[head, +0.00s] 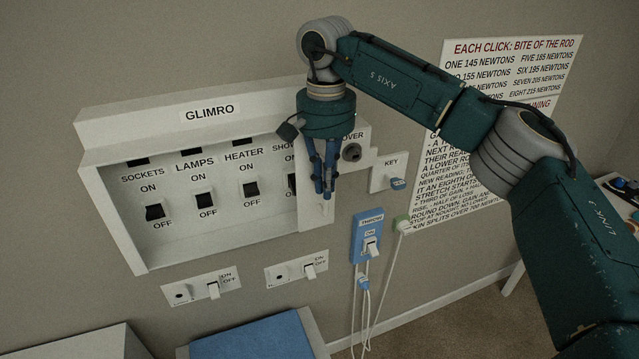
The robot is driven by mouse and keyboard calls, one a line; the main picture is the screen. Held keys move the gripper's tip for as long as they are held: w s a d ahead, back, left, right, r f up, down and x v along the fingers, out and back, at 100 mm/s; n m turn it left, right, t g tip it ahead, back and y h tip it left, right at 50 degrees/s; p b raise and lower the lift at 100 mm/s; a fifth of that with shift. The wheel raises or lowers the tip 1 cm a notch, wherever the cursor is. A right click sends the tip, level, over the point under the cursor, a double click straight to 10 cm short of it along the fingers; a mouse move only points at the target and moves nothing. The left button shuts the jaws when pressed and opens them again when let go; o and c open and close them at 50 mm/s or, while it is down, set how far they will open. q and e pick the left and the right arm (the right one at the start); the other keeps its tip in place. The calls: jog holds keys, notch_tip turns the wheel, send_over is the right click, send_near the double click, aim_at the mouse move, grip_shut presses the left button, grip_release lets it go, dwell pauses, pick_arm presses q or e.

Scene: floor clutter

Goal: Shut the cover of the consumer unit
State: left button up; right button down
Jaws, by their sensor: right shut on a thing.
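The consumer unit (122,225) is a white wall box labelled GLIMRO, on the left half of the head view. Its front is mostly open, showing black switches marked SOCKETS, LAMPS, HEATER and a partly hidden one at the right. A white upright panel (312,215), apparently the cover, stands at its right end and cuts off that last switch. My right gripper (325,194) points down in front of this panel, with its blue fingers closed at a small pale part on it, apparently its handle. The fingers hide most of that part. My left gripper is out of view.
A round dark knob (351,152) by a partly hidden label and a KEY plate (389,176) are right of the unit. A blue switch box (367,236) with cables hangs below. Two switch plates (200,287) (295,270) sit under the unit. A blue-topped object (255,340) stands below.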

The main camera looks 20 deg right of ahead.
jog(key=c, duration=2.3)
grip_release()
jog(key=shift+s, duration=0.1)
jog(key=o, duration=0.5)
jog(key=shift+s, duration=0.3)
jog(key=shift+c, duration=0.2)
jog(key=shift+w+r, duration=0.1)
jog(key=shift+r, duration=0.05)
jog(key=shift+w+r, duration=0.1)
jog(key=shift+r, duration=0.2)
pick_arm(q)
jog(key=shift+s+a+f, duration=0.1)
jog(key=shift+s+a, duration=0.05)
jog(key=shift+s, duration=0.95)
pick_arm(e)
notch_tip(320, 180, up, 11)
